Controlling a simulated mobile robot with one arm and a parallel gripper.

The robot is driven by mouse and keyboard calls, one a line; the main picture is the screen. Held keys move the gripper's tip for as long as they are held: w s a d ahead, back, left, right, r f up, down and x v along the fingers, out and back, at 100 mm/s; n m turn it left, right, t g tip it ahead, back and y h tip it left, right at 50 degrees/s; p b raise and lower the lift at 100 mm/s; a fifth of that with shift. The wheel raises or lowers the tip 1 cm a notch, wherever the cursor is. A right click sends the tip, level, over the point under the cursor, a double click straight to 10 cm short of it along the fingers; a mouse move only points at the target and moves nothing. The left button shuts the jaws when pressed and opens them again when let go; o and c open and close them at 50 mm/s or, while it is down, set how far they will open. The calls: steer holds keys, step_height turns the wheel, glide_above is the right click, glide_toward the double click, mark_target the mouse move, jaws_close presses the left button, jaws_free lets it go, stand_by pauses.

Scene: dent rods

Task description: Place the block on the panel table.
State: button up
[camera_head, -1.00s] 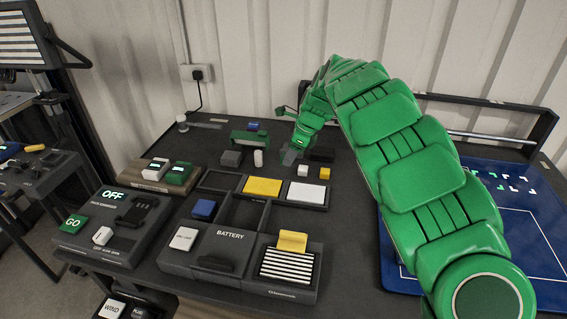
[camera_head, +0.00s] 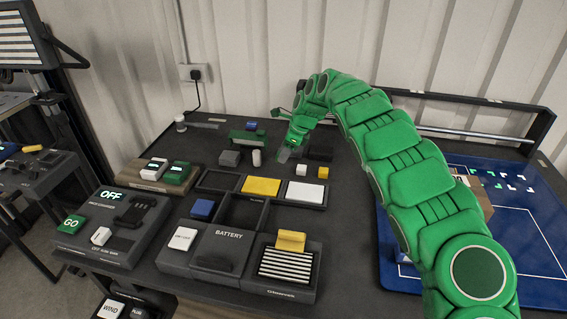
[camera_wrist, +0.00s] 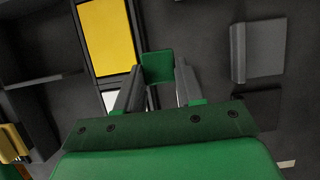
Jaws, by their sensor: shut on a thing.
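My gripper (camera_wrist: 157,88) points down at the dark table (camera_head: 335,215) in the wrist view. Its two grey fingers are shut on a green block (camera_wrist: 157,66) that shows between the fingertips. In the head view my gripper (camera_head: 284,154) is small and partly hidden by its own wrist, above the table's back middle part. The held block cannot be made out clearly there. Whether it touches the table top cannot be told.
A yellow pad (camera_head: 262,185) and a white pad (camera_head: 306,193) sit in a dark tray just in front. A grey block (camera_head: 229,158), a white cylinder (camera_head: 257,158) and a black block (camera_head: 320,153) stand near my gripper. A blue mat (camera_head: 535,235) lies at right.

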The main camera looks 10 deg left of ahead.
steer(key=shift+w+a+f, duration=0.3)
steer(key=shift+w+f, duration=0.4)
steer(key=shift+f, duration=0.2)
steer(key=shift+w+a+f, duration=0.25)
steer(key=shift+w+f, duration=0.4)
steer(key=shift+f, duration=0.25)
steer(key=shift+w+f, duration=0.1)
steer(key=shift+w+a+f, duration=0.1)
steer(key=shift+w+f, duration=0.1)
steer(key=shift+f, duration=1.5)
steer(key=o, duration=1)
steer(key=shift+f, duration=0.1)
steer(key=shift+v, duration=6.15)
